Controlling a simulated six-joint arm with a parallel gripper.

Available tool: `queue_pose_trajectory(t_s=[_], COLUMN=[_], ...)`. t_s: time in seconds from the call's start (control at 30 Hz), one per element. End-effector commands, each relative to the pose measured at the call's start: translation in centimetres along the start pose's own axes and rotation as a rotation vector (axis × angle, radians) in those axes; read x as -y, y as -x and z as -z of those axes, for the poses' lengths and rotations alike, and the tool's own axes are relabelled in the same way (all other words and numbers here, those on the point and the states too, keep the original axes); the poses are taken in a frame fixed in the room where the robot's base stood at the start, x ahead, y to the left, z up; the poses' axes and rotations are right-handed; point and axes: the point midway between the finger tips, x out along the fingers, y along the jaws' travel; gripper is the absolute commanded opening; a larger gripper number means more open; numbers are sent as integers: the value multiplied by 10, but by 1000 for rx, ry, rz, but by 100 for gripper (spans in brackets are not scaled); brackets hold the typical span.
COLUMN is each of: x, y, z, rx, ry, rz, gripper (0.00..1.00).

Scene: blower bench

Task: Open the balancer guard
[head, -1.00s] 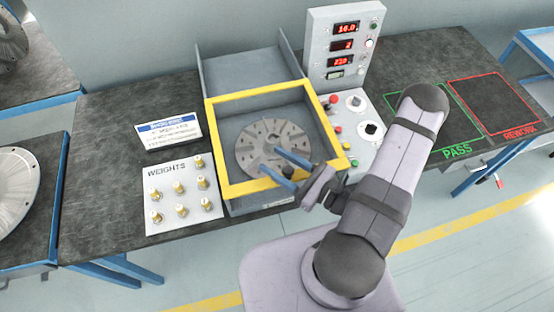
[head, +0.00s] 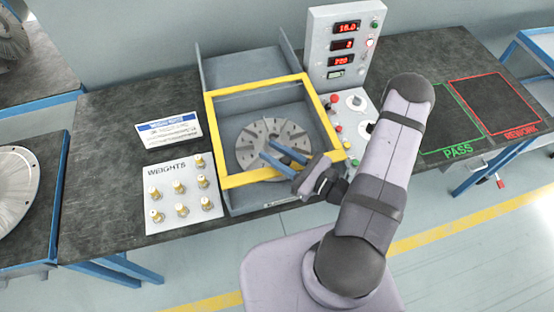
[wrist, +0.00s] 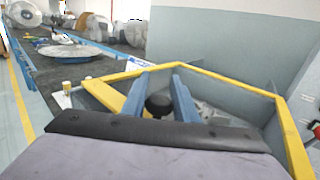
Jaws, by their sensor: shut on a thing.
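The balancer guard (head: 213,137) is a yellow frame over the grey balancer box (head: 262,200). Its front edge stands slightly above the box, so it looks a little raised. A slotted grey disc (head: 252,150) lies inside, seen through the frame. My gripper (head: 267,149) has its blue fingers over the guard's front edge. In the wrist view, the guard's frame (wrist: 225,78) surrounds the fingers, and the black knob (wrist: 158,104) sits between them. My gripper is shut on this knob. In the head view the knob is mostly hidden by my gripper.
A weights panel (head: 165,170) with several brass pieces and a small sign (head: 168,130) lie left of the box. A control panel (head: 345,70) with red displays stands behind right. Green PASS (head: 457,152) and red REWORK (head: 520,132) outlines mark the bench at right.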

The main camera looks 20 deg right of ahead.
Motion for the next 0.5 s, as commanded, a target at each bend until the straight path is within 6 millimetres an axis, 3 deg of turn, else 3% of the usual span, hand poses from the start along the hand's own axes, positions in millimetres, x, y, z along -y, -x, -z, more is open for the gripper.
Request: queue_pose_trajectory(t_s=[0.27, 0.5], x=[45, 100], y=[-60, -128], z=[1, 4], rx=[7, 9], ry=[12, 13], rz=[-7, -4], gripper=[0, 0])
